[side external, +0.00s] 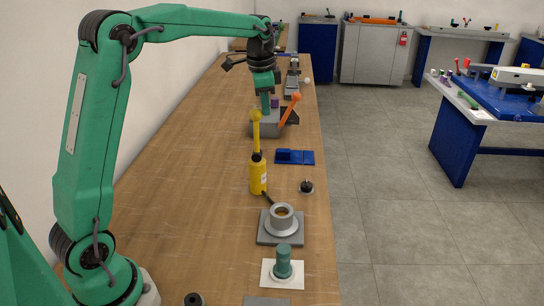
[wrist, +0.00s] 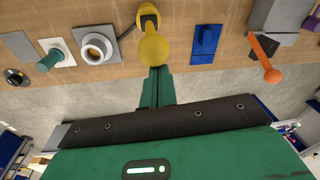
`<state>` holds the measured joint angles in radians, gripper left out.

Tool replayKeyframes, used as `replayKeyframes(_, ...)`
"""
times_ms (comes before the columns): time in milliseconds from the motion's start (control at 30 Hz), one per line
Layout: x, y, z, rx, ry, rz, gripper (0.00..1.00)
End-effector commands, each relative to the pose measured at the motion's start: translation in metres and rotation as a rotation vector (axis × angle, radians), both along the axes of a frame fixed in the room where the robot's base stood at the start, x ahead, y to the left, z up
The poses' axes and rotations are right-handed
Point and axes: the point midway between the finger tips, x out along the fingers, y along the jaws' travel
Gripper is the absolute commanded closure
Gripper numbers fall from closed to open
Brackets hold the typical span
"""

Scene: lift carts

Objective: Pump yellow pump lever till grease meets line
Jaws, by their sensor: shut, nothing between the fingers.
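The yellow pump (side external: 258,174) stands upright on the bench, its lever rising to a round yellow knob (side external: 256,115). A dark hose runs from it to a grey cup (side external: 283,218) on a grey square plate, with brownish grease inside; a fill line cannot be made out. My gripper (side external: 265,110) points down at the height of the knob, with its fingers shut and empty. In the wrist view the shut green fingers (wrist: 158,72) end right at the yellow knob (wrist: 153,48); whether they touch it cannot be told. The cup also shows there (wrist: 96,48).
A grey block with an orange ball-ended lever (side external: 290,110) stands close behind the pump. A blue fixture (side external: 294,157), a small black-knobbed piece (side external: 306,187) and a green peg on a white plate (side external: 283,264) lie along the right edge.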

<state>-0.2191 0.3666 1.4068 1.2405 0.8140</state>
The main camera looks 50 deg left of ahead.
Motion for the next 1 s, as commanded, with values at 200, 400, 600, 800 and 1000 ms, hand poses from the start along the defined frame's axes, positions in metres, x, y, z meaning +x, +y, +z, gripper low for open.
replayKeyframes(200, -0.015, 0.015, 0.002, 0.003, 0.005, 0.002, 1.00)
replayKeyframes(400, -0.021, 0.021, 0.002, 0.004, 0.007, 0.002, 1.00)
replayKeyframes(600, -0.022, 0.022, 0.002, 0.005, 0.007, 0.001, 1.00)
replayKeyframes(800, -0.022, 0.022, 0.002, 0.004, 0.007, 0.001, 1.00)
replayKeyframes(1000, -0.021, 0.021, 0.002, 0.005, 0.006, 0.000, 1.00)
